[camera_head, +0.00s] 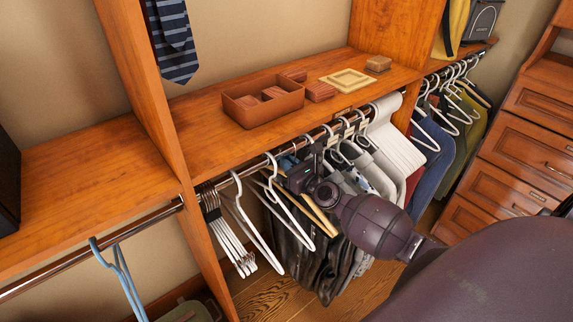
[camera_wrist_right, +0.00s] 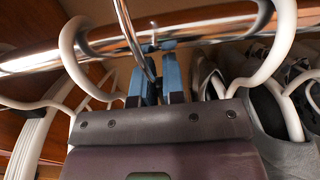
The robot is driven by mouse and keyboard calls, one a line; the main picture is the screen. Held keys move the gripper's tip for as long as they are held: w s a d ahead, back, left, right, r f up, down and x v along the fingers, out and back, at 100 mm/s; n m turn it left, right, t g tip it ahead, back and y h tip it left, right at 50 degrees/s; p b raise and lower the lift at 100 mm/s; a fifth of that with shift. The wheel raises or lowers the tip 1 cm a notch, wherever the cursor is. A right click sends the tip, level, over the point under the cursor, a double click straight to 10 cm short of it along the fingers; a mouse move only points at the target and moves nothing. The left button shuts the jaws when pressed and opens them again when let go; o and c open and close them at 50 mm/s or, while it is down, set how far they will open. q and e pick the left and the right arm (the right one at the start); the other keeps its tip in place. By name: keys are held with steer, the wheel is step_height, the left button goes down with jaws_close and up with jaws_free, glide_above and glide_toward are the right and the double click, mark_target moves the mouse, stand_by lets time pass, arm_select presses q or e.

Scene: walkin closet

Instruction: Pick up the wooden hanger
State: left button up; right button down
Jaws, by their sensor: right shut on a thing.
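The wooden hanger (camera_head: 319,216) is a tan bar among the hanging clothes under the closet rail, partly hidden by my right gripper and arm. My right gripper (camera_head: 300,176) is beside the rail, among the hangers. In the right wrist view, its two blue fingers (camera_wrist_right: 155,84) are closed around a thin metal hook (camera_wrist_right: 129,35) just below the rail. The hook appears to belong to the wooden hanger, whose body is hidden there by the gripper. The hook still reaches up over the rail. My left gripper is not in view.
The metal rail (camera_head: 255,165) holds several white hangers (camera_head: 245,215) to the left and clothes on white hangers (camera_head: 395,140) to the right, close to my gripper. A shelf above carries a brown box (camera_head: 245,115). Drawers (camera_head: 525,145) stand at the right.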

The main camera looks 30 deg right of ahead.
steer(key=s, duration=0.7)
steer(key=shift+d+f, duration=0.2)
steer(key=shift+d, duration=0.1)
steer(key=s, duration=0.2)
steer(key=s+b, duration=0.1)
steer(key=s, duration=0.2)
steer(key=s+b, duration=0.1)
steer(key=s, duration=0.2)
steer(key=shift+s+d, duration=0.2)
steer(key=shift+d, duration=0.15)
steer(key=shift+s+b, duration=0.35)
steer(key=shift+s, duration=0.05)
steer(key=shift+s+r, duration=0.1)
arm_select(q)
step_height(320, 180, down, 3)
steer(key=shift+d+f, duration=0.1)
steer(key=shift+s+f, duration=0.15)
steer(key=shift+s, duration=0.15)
